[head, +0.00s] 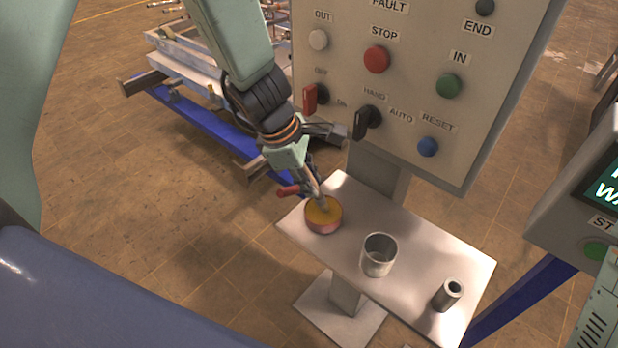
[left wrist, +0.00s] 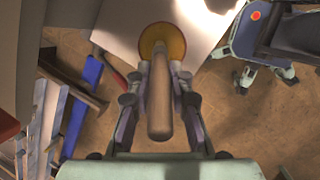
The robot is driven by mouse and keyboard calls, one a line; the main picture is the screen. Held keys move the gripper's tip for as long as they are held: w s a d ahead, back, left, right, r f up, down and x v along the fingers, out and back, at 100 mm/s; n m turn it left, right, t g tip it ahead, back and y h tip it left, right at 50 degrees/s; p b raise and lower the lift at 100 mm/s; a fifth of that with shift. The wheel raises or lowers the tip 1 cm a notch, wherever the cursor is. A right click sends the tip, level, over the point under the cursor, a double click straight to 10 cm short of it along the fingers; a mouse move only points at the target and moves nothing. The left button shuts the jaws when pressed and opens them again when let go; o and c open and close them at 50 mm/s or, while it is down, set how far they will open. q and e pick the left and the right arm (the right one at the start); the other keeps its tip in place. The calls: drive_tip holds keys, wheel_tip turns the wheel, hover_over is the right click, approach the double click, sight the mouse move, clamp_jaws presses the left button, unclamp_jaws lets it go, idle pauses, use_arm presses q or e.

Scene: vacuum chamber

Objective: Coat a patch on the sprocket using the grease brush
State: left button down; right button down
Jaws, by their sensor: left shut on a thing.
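My left gripper (head: 313,186) is shut on the grease brush, whose brown handle (left wrist: 160,100) lies between the fingers in the left wrist view. The brush's far end points down at a round tin (head: 323,216) with a yellow-orange top, also in the left wrist view (left wrist: 163,38). The bristles are hard to make out, and I cannot tell whether they touch the tin's contents. I cannot identify a sprocket. My right gripper is not in view.
The tin, an open metal cup (head: 379,256) and a short grey tube (head: 447,294) stand on a pale pedestal table (head: 420,247). A control panel (head: 410,95) with buttons and switches rises close behind my left gripper. Another console (head: 590,205) is at right.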

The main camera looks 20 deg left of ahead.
use_arm(q)
drive_tip(key=shift+r+p, duration=0.9)
wheel_tip(320, 180, up, 5)
drive_tip(key=p, duration=0.5)
drive_tip(key=shift+r, duration=0.15)
drive_tip(key=shift+s, duration=0.15)
